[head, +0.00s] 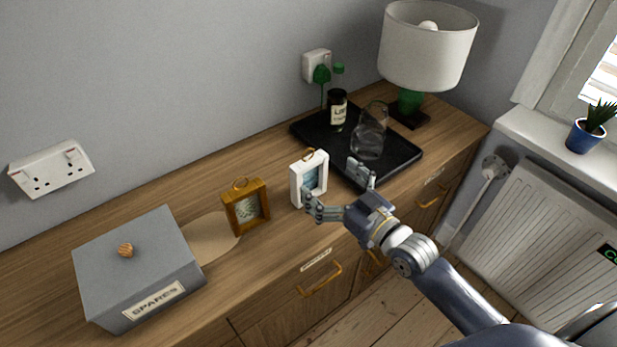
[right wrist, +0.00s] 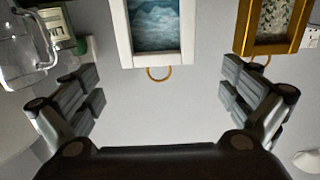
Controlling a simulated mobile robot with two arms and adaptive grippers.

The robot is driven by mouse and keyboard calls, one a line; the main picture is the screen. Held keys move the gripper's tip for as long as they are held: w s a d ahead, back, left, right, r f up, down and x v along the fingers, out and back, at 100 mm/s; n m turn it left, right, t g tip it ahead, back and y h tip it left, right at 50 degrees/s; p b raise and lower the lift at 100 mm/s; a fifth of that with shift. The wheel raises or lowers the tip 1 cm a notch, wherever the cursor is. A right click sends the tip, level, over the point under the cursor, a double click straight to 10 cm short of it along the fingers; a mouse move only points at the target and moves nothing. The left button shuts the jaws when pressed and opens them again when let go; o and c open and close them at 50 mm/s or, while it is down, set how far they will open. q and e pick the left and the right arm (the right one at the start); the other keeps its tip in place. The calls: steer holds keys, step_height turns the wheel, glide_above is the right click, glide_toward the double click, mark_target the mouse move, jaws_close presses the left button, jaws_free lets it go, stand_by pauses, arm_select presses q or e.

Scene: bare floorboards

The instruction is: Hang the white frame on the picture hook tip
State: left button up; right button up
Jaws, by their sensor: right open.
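The white frame (head: 296,187) stands upright on the wooden sideboard, with a blue cloudy picture and a brass ring on top. In the right wrist view the white frame (right wrist: 187,52) is at the top centre, its ring towards the gripper. My right gripper (head: 335,190) is open and empty, just right of and in front of the white frame. In the right wrist view its fingers (right wrist: 160,85) are spread wide, with the ring between and a little beyond them. The picture hook is not seen in either view. My left gripper is not in view.
A brown-gold frame (head: 235,218) stands left of the white one. A grey SPARES box (head: 140,255) is further left. A black tray (head: 397,163) behind holds a bottle (head: 338,108) and glass jug (head: 369,138). A lamp (head: 425,50) stands at the back right.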

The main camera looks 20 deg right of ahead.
mark_target(313, 166)
steer(key=p+x, duration=0.1)
steer(key=x, duration=0.6)
steer(key=shift+w+d+f, duration=0.1)
steer(key=shift+w+f, duration=0.1)
steer(key=shift+w, duration=0.05)
steer(key=shift+r, duration=0.1)
steer(key=c, duration=1.6)
